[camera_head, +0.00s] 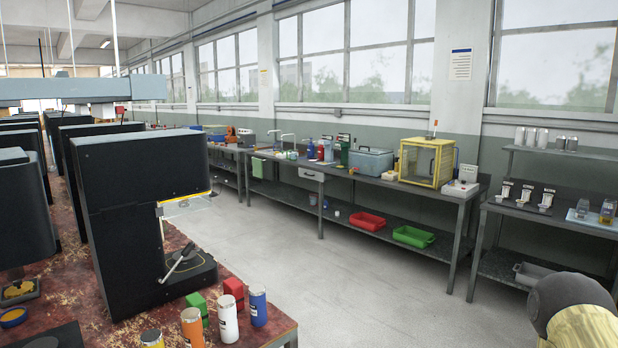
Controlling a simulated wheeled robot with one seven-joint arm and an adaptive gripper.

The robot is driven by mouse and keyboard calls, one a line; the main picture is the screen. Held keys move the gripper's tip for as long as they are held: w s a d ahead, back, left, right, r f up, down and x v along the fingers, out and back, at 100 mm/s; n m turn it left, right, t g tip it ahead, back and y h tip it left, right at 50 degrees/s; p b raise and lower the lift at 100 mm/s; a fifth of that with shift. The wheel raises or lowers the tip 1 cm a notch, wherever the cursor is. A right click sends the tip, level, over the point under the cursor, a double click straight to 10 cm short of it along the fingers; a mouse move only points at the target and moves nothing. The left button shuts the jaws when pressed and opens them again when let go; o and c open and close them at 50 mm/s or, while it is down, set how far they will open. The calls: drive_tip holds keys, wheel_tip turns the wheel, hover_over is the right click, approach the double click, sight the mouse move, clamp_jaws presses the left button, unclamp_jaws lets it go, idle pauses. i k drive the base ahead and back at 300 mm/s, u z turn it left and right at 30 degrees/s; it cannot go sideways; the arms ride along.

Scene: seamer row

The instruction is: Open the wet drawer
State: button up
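A small pale drawer front (311,175) sits under the top of the long bench by the windows, just right of the sink taps. It looks shut, with a small dark handle or label too small to make out. It is the only drawer I can pick out, and I cannot read any "wet" marking on it. A rounded dark and beige part at the lower right looks like a link of my own arm. My gripper is not in view, and the drawer is well across the floor from me.
The long bench (372,181) carries a yellow-framed case (427,163) and a grey-blue cooler (371,162). Red (367,221) and green (413,237) trays lie on its lower shelf. A worn red table (240,318) with black machines and cans fills the left. Grey floor (330,285) between is clear.

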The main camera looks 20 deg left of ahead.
sight(321, 172)
drive_tip(key=z, duration=0.05)
drive_tip(key=i, duration=4.55)
drive_tip(key=u, duration=1.95)
drive_tip(key=i, duration=4.6)
